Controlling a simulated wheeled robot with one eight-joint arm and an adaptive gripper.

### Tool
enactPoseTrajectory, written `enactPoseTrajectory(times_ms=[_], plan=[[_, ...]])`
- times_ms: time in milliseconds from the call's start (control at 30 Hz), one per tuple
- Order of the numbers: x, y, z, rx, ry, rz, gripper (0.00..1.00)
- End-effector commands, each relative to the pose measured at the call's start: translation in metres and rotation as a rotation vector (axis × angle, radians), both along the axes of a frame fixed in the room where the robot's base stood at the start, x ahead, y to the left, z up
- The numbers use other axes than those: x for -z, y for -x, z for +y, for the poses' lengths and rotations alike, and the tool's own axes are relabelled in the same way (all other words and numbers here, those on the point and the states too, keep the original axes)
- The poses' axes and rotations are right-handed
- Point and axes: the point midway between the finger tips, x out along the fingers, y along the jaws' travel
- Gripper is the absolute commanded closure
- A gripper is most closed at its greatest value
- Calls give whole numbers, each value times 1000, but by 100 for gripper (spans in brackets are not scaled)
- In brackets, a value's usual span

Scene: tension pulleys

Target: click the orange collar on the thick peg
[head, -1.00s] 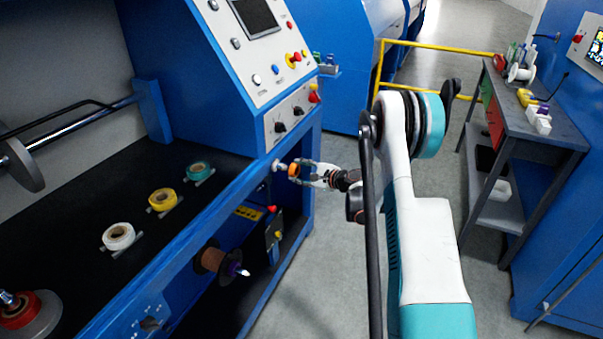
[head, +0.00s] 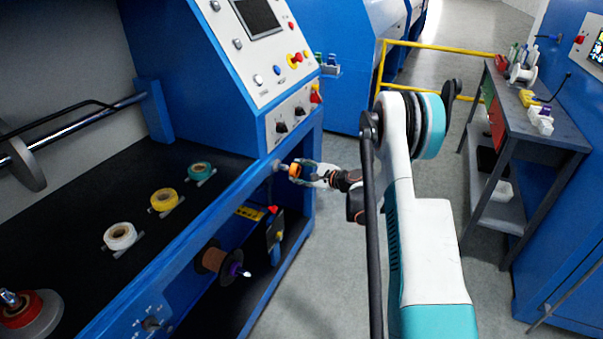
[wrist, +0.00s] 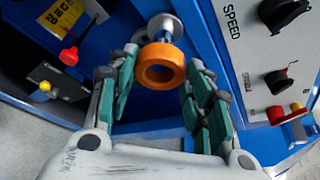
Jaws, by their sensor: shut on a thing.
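The orange collar (wrist: 160,68) is a short, thick ring held between the fingertips of my gripper (wrist: 161,70), its open face toward the wrist camera. In the head view the collar (head: 294,170) is at the front edge of the blue machine, with my gripper (head: 300,171) around it from the right. A pale metal peg (wrist: 163,30) with a round flange stands out from the blue panel right behind the collar. The peg (head: 279,166) also shows in the head view, close to the collar's left side. The collar hides the peg's tip, so I cannot tell whether it is inside the ring.
The control panel with a SPEED knob (wrist: 285,12) and a red and yellow button (wrist: 287,113) is close on the right. A red knob (wrist: 69,55) is at left. A brown spool (head: 213,260) sits lower on the machine.

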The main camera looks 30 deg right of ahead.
Motion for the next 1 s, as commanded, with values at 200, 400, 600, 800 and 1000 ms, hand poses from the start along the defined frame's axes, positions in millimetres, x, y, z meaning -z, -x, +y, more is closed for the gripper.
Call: enactPoseTrajectory(times_ms=[200, 400, 600, 800, 1000], plan=[[0, -1, 1, 0, 0, 0, 77], [0, -5, 4, -1, 0, -1, 77], [0, -10, 8, -1, 0, 0, 77], [0, -15, 12, -1, 0, 0, 77], [0, -20, 16, 0, 0, 0, 77]])
